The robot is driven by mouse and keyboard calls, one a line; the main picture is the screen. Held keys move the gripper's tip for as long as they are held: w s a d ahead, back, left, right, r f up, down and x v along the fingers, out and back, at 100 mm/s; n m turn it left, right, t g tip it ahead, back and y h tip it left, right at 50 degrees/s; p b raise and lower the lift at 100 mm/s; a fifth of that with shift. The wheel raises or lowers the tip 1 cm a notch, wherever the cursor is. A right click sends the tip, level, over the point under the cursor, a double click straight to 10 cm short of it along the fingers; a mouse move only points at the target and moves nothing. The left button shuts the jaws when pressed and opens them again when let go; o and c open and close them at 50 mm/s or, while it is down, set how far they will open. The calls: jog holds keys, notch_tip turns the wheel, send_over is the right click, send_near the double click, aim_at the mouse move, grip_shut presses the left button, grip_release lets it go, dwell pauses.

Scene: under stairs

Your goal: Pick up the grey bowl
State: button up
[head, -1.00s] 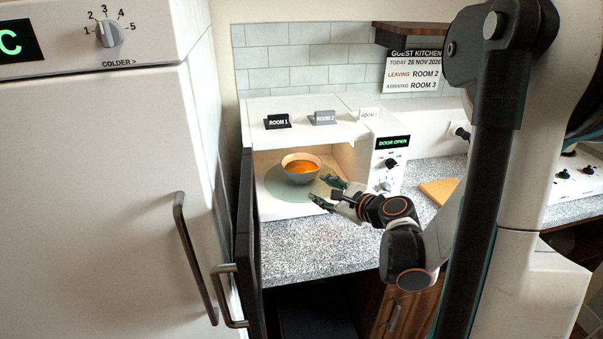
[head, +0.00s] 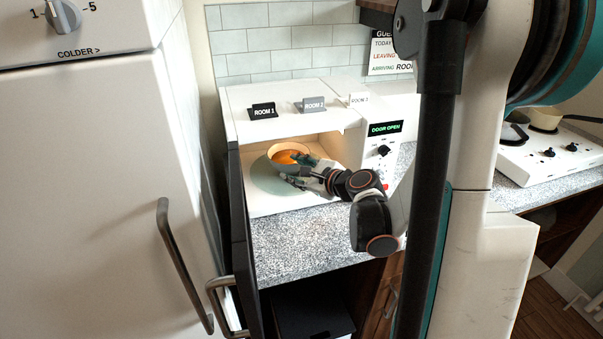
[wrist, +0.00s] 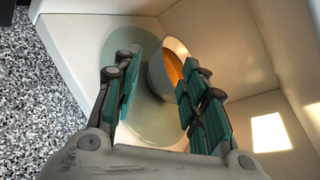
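My gripper (head: 298,171) reaches into the microwave and overlaps the bowl's right front side in the head view. In the wrist view my gripper (wrist: 156,68) is open, and the bowl's wall (wrist: 157,78) shows between its fingers. The right finger overlaps the orange contents, while the left finger is outside the bowl, over the plate. Whether either finger touches the bowl I cannot tell. The bowl's right part is hidden by the right finger.
The microwave's open dark door (head: 240,240) stands at the left, beside the fridge (head: 100,190). Its inner walls (wrist: 200,35) are close to my gripper. The speckled counter (head: 305,240) in front is clear. Small room signs (head: 312,105) stand on top.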

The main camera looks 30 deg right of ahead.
aim_at(276, 164)
jog(key=b+x, duration=0.2)
jog(key=x, duration=0.9)
jog(key=shift+w+f+b, duration=0.1)
jog(key=shift+w+b, duration=0.15)
jog(key=shift+b, duration=0.05)
grip_shut()
